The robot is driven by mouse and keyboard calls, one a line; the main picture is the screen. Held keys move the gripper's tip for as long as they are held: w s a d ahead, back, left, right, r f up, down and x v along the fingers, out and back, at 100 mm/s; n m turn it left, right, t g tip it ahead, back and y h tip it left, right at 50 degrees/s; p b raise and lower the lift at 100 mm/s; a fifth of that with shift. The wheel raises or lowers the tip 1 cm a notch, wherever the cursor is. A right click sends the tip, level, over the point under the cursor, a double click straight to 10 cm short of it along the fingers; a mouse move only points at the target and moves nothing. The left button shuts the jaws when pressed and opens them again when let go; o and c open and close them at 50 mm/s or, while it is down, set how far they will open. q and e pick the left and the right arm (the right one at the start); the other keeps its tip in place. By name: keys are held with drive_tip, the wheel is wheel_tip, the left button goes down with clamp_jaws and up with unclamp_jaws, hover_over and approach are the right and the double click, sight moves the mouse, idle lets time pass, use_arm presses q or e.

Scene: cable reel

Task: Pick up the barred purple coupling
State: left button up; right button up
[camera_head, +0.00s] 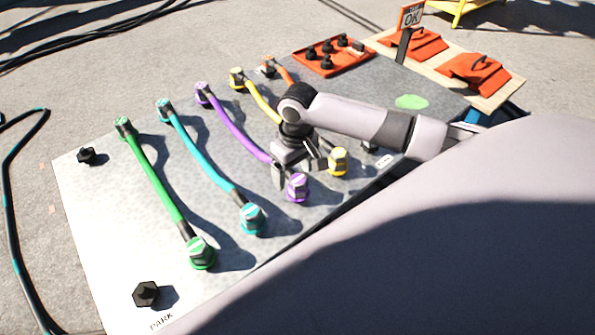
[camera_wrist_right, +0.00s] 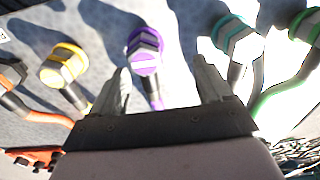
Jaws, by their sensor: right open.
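A purple cable lies on the grey metal board, with a purple coupling at each end. The near purple coupling (camera_head: 297,187) has pale bands and stands just in front of my right gripper (camera_head: 298,170). The far purple coupling (camera_head: 204,92) is at the board's back; I cannot tell its markings clearly. In the right wrist view a purple coupling (camera_wrist_right: 145,50) with a pale band shows ahead, between the lines of the two fingers and nearer the left one. My right gripper (camera_wrist_right: 163,82) is open and empty. My left gripper is not in view.
Green (camera_head: 201,252), teal (camera_head: 250,219) and yellow (camera_head: 338,161) couplings stand beside the near purple one. Black hex posts (camera_head: 146,293) stand on the board's left.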

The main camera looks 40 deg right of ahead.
sight(297, 178)
drive_tip(key=shift+w+d+r+b, duration=0.1)
drive_tip(key=shift+d+b, duration=0.1)
drive_tip(key=shift+d, duration=0.25)
drive_tip(key=shift+w+d+b, duration=0.1)
drive_tip(key=shift+d+b, duration=0.05)
drive_tip(key=shift+d, duration=0.3)
drive_tip(key=shift+d+f+m, duration=0.1)
drive_tip(key=shift+f+m, duration=0.2)
drive_tip(key=shift+f, duration=0.05)
drive_tip(key=shift+f+b, duration=0.5)
drive_tip(key=shift+f, duration=0.2)
drive_tip(key=f+b, duration=0.2)
drive_tip(key=f, duration=0.1)
drive_tip(key=shift+w+f, duration=0.15)
drive_tip(key=shift+w, duration=0.2)
drive_tip(key=shift+f, duration=0.7)
drive_tip(key=shift+r, duration=0.1)
drive_tip(key=c, duration=1.2)
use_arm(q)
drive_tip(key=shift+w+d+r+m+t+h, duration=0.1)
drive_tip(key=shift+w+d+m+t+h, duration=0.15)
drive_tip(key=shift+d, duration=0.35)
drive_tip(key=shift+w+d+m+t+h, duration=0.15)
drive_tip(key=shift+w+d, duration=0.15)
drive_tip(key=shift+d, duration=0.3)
use_arm(e)
drive_tip(key=shift+o, duration=0.2)
drive_tip(key=shift+r, duration=0.15)
